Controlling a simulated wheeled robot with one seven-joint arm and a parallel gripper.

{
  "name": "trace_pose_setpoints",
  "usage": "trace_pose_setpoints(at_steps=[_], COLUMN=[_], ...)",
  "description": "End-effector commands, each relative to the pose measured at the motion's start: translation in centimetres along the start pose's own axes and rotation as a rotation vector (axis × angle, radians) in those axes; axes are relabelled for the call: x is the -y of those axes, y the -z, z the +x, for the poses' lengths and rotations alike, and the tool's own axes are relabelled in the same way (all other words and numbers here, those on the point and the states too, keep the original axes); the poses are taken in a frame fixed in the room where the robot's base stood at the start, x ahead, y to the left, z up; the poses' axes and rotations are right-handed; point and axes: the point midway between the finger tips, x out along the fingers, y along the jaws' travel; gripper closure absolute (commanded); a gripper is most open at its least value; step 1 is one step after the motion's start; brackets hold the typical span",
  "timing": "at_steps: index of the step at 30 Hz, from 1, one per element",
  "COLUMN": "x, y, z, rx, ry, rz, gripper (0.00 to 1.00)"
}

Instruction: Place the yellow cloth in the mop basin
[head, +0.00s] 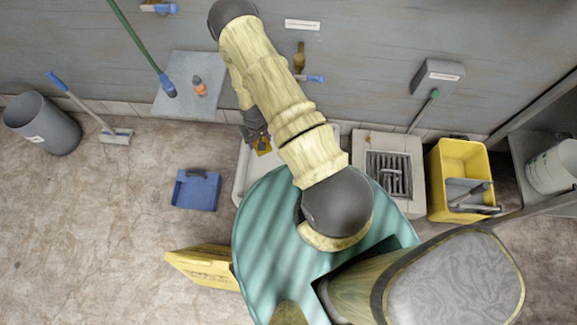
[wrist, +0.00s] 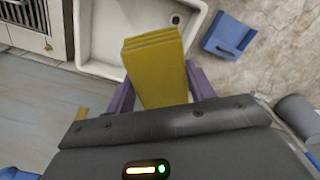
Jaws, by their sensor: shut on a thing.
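The yellow cloth (wrist: 156,68), a folded stack of layers, is held between the two fingers of my gripper (wrist: 160,85). In the head view the cloth (head: 263,147) shows as a small patch at the tip of my gripper (head: 256,138). The white mop basin (head: 240,178) is on the floor by the wall, partly hidden by my arm and body. In the wrist view the mop basin (wrist: 103,45) has a raised rim and a round drain. The cloth appears in front of the basin's interior there; its height above it is hard to tell.
A grated floor drain (head: 415,190) and a yellow mop bucket (head: 447,160) stand right of the basin. A blue dustpan (head: 196,190) and a yellow floor sign (head: 205,266) lie to the left.

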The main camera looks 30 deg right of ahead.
Motion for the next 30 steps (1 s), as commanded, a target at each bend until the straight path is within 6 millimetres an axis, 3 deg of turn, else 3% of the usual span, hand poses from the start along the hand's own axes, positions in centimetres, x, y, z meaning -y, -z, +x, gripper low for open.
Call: trace_pose_setpoints(at_steps=[30], x=[-5.7], y=[0.2], z=[18.2], rx=[-0.002], ry=[-0.007], rz=[0.236], gripper=[0.71])
